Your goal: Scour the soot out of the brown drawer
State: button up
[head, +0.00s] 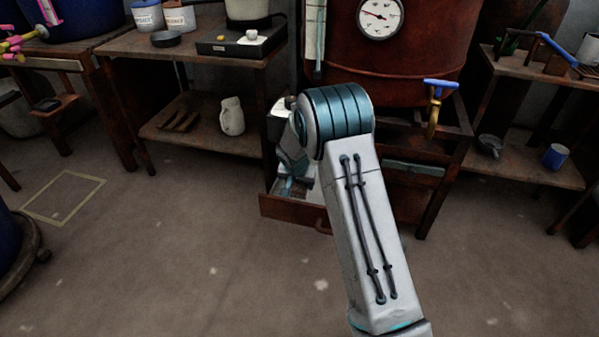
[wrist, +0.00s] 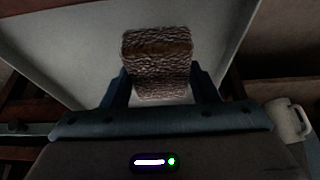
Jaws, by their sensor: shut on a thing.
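The brown drawer (head: 292,209) stands pulled out low under the red vat in the head view. Its pale inner floor (wrist: 60,45) fills much of the wrist view. My gripper (wrist: 162,84) is shut on a brown, rough-textured scouring pad (wrist: 157,48). The pad is held over the pale floor; I cannot tell whether it touches. In the head view my gripper (head: 287,187) is at the open drawer, partly hidden by my arm, and the pad cannot be made out. I cannot make out any soot on the visible part of the floor.
The red vat (head: 420,50) with a gauge stands above the drawer. A white jug (head: 231,116) stands on the left bench's lower shelf. A blue mug (head: 556,156) is on the right shelf. The front floor is clear.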

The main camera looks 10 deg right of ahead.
jog(key=shift+r+p, duration=0.75)
jog(key=shift+r, duration=0.9)
